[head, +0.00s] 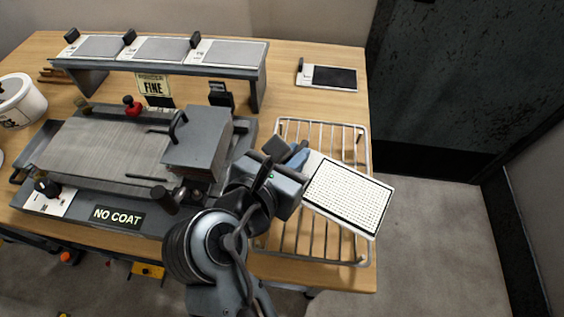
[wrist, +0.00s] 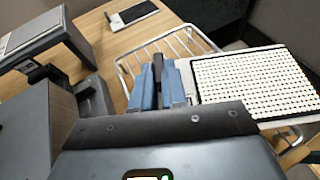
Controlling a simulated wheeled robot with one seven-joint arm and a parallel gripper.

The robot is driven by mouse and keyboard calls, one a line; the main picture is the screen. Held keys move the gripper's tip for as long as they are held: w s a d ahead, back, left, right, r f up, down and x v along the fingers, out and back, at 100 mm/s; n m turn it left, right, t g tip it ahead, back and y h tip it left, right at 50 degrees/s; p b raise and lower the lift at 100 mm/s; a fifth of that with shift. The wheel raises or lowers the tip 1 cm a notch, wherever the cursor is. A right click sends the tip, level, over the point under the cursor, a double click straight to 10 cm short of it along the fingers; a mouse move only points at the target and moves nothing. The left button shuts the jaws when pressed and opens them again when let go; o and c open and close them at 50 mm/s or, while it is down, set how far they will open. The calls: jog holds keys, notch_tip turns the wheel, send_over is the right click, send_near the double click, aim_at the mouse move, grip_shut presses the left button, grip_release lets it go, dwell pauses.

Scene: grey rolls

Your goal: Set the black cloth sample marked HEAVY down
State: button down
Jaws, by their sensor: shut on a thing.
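My gripper (head: 296,158) is shut on the black clip of a sample card (head: 347,195). The card has a white border and a black panel covered in rows of white dots. No HEAVY marking is readable on it. In the wrist view my blue fingers (wrist: 160,84) close around the black clip, and the card (wrist: 255,86) extends to the right. The card is over the right part of a wire rack (head: 318,255) and sticks out past its right edge. I cannot tell whether it touches the rack.
Another card with a plain black panel (head: 333,77) lies at the table's back right. A coating machine (head: 100,150) with a NO COAT label is left, below a shelf (head: 160,66) of grey samples. A white tub (head: 20,100) stands far left. The rack's left part is bare.

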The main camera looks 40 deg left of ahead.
jog(key=a, duration=0.1)
jog(key=a+f, duration=0.2)
jog(key=shift+w+a+f, duration=0.1)
jog(key=shift+w+a, duration=0.05)
jog(key=shift+w, duration=0.15)
jog(key=shift+f, duration=1.9)
jog(key=c, duration=1.2)
grip_release()
jog(key=shift+f, duration=0.1)
jog(key=shift+o, duration=0.2)
jog(key=v, duration=1.2)
